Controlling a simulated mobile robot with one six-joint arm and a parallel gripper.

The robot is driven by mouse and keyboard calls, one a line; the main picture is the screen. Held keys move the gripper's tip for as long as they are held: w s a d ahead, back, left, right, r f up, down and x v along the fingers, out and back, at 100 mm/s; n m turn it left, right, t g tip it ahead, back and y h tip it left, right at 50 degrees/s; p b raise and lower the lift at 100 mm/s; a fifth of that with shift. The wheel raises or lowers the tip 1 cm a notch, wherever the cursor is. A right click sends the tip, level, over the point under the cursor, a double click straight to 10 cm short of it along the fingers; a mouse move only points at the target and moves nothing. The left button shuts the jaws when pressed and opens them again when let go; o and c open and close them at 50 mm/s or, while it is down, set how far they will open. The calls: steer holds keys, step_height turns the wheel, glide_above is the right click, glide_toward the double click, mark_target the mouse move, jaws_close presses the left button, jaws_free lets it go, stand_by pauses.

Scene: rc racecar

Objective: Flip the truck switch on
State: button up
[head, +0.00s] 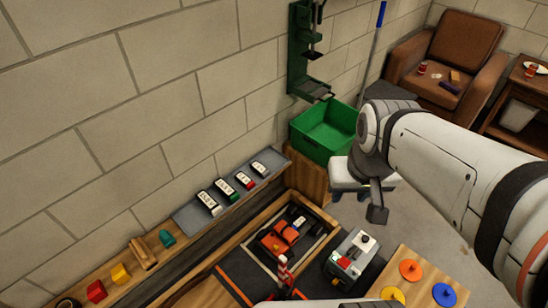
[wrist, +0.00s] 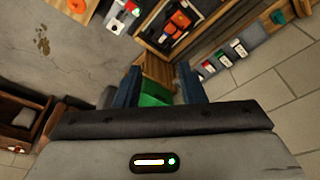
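Several small black-and-white label blocks, some with coloured ends, such as one with a green end (head: 226,190), sit in a row on a grey shelf (head: 182,217) along the wall. The row also shows at upper right in the wrist view, and its labels are too small to read. An orange vehicle (head: 276,240) lies in a wooden-framed tray below the shelf. A grey box (head: 349,257) with red and black knobs stands right of it. I cannot tell which part is the truck switch. My gripper (wrist: 158,72) is open and empty, its blue fingers apart, away from all of these.
A green bin (head: 325,135) stands against the wall beyond the tray, near my arm. A board with coloured discs (head: 411,269) is at lower right. Small coloured blocks (head: 121,273) lie on the wooden ledge at left. A brown armchair (head: 455,50) stands at the back.

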steer(key=shift+o, duration=0.2)
steer(key=shift+s, duration=0.1)
steer(key=shift+o, duration=0.4)
steer(key=n+g+b, duration=0.2)
steer(key=n+b, duration=0.5)
steer(key=b, duration=2)
glide_above(276, 247)
steer(key=d, duration=0.2)
step_height(276, 247, down, 62)
steer(key=f+b, duration=0.2)
steer(key=f, duration=0.7)
steer(key=a+f+n+b, duration=0.1)
steer(key=f+b, duration=0.2)
steer(key=f, duration=0.6)
steer(key=a+f+n+b, duration=0.1)
steer(key=f+b, duration=0.2)
steer(key=f, duration=0.7)
steer(key=shift+g, duration=0.3)
steer(key=shift+c, duration=0.5)
